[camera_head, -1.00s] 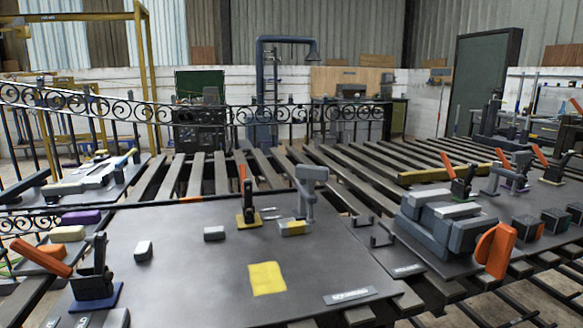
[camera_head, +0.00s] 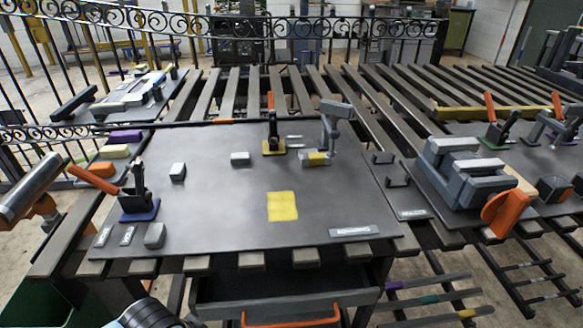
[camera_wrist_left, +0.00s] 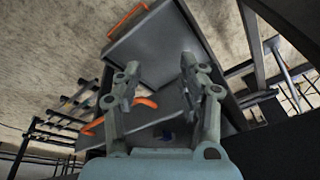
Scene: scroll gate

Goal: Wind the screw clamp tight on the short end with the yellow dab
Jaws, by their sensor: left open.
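A grey upright clamp with a bent top arm (camera_head: 333,118) stands at the back right of the dark bench plate. A small grey piece with a yellow dab (camera_head: 316,159) lies at its foot. Whether the clamp presses on it is too small to tell. A clamp on a yellow base with an orange handle (camera_head: 273,143) stands to its left. In the left wrist view my left gripper (camera_wrist_left: 157,75) is open and empty, pointing at the bench's drawer area. Its jaws do not show in the head view. My right gripper is not in view.
The dark bench plate (camera_head: 225,215) has a yellow patch (camera_head: 282,206) and small grey blocks. An orange-handled clamp on a blue base (camera_head: 138,205) stands at its left. A grey block assembly (camera_head: 465,175) sits right. A drawer (camera_head: 285,290) is below. The plate's middle is mostly clear.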

